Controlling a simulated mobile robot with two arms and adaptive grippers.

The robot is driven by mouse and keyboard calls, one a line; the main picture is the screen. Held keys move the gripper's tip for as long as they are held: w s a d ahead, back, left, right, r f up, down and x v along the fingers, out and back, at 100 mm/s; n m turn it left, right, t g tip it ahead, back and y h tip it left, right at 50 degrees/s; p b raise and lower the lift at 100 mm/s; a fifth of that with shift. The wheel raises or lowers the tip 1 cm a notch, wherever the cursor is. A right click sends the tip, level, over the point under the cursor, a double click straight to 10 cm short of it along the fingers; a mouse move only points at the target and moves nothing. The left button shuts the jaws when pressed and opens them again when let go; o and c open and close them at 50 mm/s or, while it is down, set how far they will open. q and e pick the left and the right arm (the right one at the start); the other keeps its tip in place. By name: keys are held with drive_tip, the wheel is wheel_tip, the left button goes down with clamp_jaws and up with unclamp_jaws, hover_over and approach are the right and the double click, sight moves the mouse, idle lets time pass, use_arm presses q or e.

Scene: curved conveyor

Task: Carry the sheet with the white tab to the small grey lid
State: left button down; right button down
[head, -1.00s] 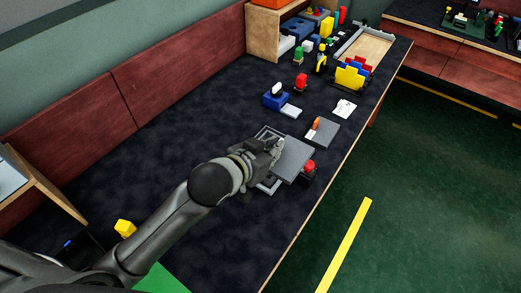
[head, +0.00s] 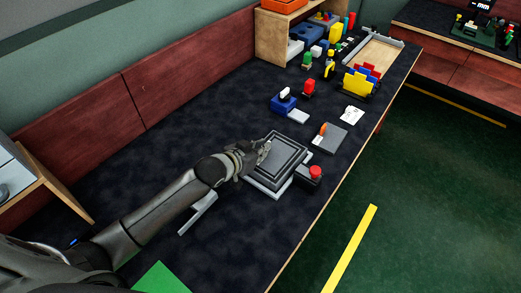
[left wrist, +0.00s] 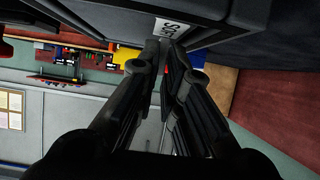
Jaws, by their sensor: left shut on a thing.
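My left gripper (head: 262,152) is shut at the left edge of a dark grey stepped sheet (head: 280,162), above the near part of the table. In the left wrist view, my fingers (left wrist: 163,45) meet at a white tab (left wrist: 174,28) with dark lettering under a dark slab. A lighter grey base (head: 262,187) shows under the sheet; I cannot tell whether they touch. A small light grey plate (head: 299,117) lies beside a blue block (head: 283,104); I cannot tell whether it is the small grey lid. My right gripper is not in view.
A red button on a dark box (head: 312,173) stands close right of the sheet. A grey plate with an orange piece (head: 333,137) lies beyond. A grey strip (head: 197,213) lies near my arm. Coloured blocks stand farther back. The table's left middle is clear.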

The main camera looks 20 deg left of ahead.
use_arm(q)
drive_tip(key=shift+f, duration=0.3)
drive_tip(key=shift+f, duration=0.15)
drive_tip(key=c, duration=1.6)
unclamp_jaws()
drive_tip(key=shift+o, duration=0.2)
drive_tip(key=shift+r, duration=0.25)
drive_tip(key=v, duration=1.2)
drive_tip(key=shift+f, duration=0.1)
